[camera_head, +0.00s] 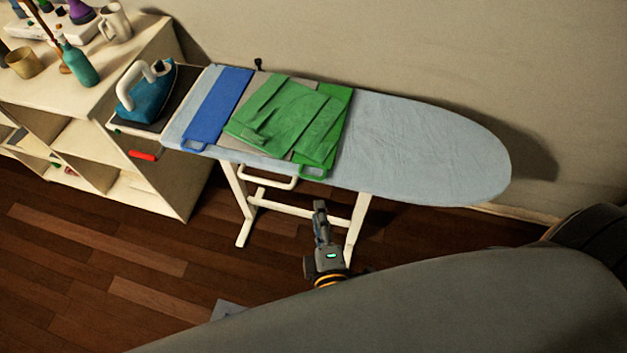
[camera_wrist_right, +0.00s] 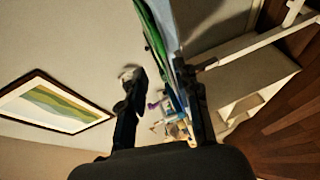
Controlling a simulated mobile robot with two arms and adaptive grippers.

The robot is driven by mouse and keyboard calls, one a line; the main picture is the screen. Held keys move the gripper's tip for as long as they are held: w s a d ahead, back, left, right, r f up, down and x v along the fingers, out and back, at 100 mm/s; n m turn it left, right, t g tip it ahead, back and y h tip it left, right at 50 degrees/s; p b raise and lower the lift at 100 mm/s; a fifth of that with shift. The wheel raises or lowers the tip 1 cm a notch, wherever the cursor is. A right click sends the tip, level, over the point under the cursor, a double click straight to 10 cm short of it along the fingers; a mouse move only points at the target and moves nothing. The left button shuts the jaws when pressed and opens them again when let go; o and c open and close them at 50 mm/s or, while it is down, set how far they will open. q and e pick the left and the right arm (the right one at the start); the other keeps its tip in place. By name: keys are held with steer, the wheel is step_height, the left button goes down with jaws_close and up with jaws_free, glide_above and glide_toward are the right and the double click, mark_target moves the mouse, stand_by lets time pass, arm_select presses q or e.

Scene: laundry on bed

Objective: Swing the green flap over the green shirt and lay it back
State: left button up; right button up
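The green shirt (camera_head: 285,112) lies partly folded on the grey middle panel of a folding board on the ironing board. The green flap (camera_head: 340,98) lies flat at the panel's right, partly covered by the shirt. Its handle (camera_head: 313,172) sticks out over the ironing board's front edge. My right gripper (camera_head: 320,208) is in front of and below that handle, apart from it. In the right wrist view its two fingers (camera_wrist_right: 163,95) are spread with nothing held; a green edge (camera_wrist_right: 152,42) shows beyond them. My left gripper is not in view.
The blue flap (camera_head: 218,105) lies flat at the left on the pale blue ironing board (camera_head: 430,145). An iron (camera_head: 146,95) stands at its left end. A shelf (camera_head: 120,70) with bottles and mugs is further left. The ironing board's right half is clear.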

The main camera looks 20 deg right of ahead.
mark_target(312, 178)
steer(key=p+x, duration=0.2)
steer(key=x, duration=0.8)
steer(key=shift+a+f, duration=0.1)
steer(key=shift+s, duration=0.1)
steer(key=shift+c, duration=0.2)
jaws_close()
